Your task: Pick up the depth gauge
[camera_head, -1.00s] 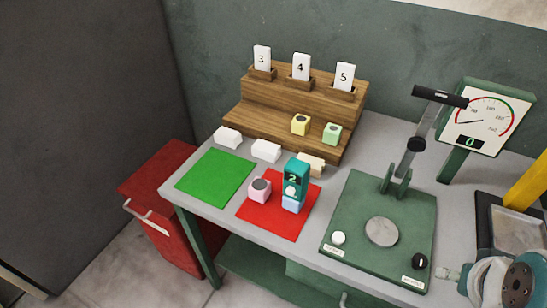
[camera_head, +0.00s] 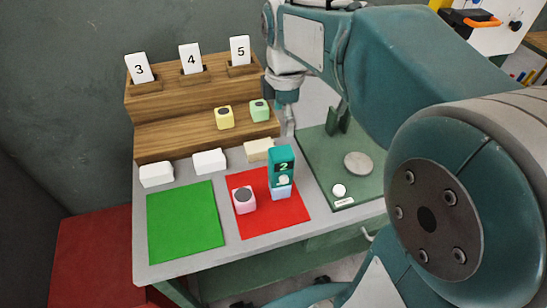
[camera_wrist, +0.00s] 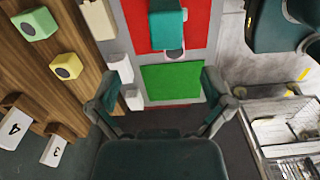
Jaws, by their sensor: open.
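The depth gauge (camera_head: 281,165) is a teal upright device with a "2" on its display. It stands on a light blue foam block (camera_head: 281,191) on the red mat (camera_head: 245,225). In the wrist view the teal gauge (camera_wrist: 166,24) shows at the top, beyond the fingers, over the red mat. My gripper (camera_wrist: 160,86) is open and empty, its two fingers spread and apart from the gauge.
A pink foam block (camera_head: 244,200) sits left of the gauge. Two white blocks (camera_head: 209,161) and a cream block (camera_head: 259,150) lie before the wooden stepped rack (camera_head: 160,143). The green mat (camera_head: 185,225) is bare. A green press base (camera_head: 325,160) stands right of the gauge.

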